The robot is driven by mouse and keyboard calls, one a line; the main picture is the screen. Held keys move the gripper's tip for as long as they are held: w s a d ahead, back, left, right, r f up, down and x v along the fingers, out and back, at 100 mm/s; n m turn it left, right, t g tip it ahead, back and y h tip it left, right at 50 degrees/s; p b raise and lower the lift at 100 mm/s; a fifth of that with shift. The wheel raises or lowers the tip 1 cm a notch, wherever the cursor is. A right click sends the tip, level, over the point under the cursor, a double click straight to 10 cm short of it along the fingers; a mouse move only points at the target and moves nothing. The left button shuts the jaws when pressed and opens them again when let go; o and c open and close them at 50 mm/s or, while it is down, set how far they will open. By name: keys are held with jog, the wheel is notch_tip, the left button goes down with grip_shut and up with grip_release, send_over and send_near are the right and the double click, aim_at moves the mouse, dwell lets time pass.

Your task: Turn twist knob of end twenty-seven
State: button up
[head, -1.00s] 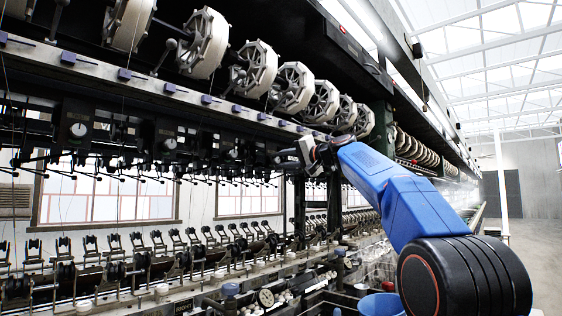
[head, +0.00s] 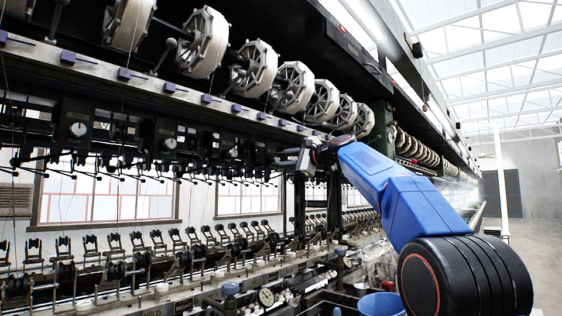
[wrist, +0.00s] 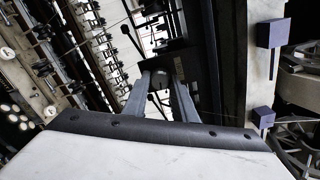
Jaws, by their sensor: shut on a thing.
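My gripper (head: 281,160) reaches left from the blue arm to the row of black boxes under the long rail in the head view. In the wrist view its two grey fingers (wrist: 161,78) close around the twist knob (wrist: 160,84) on a dark box (wrist: 172,58). The knob is small and mostly hidden between the fingers, so its dial mark and end number cannot be read. In the head view the gripper and the box's neighbours hide it. Similar black boxes, one with a white dial (head: 78,129), hang further left.
White reels (head: 294,87) hang above the rail (head: 150,82), which carries small purple blocks (head: 124,74). Thin hooked rods stick out below the boxes. Basins and a blue bucket (head: 381,304) stand below. A clear aisle lies at the right.

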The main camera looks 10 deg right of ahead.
jog(key=m, duration=0.4)
jog(key=shift+f+m, duration=0.1)
jog(key=shift+m, duration=0.3)
jog(key=shift+a+f+m, duration=0.1)
jog(key=shift+m, duration=5.7)
jog(key=o, duration=1)
jog(key=shift+o, duration=0.2)
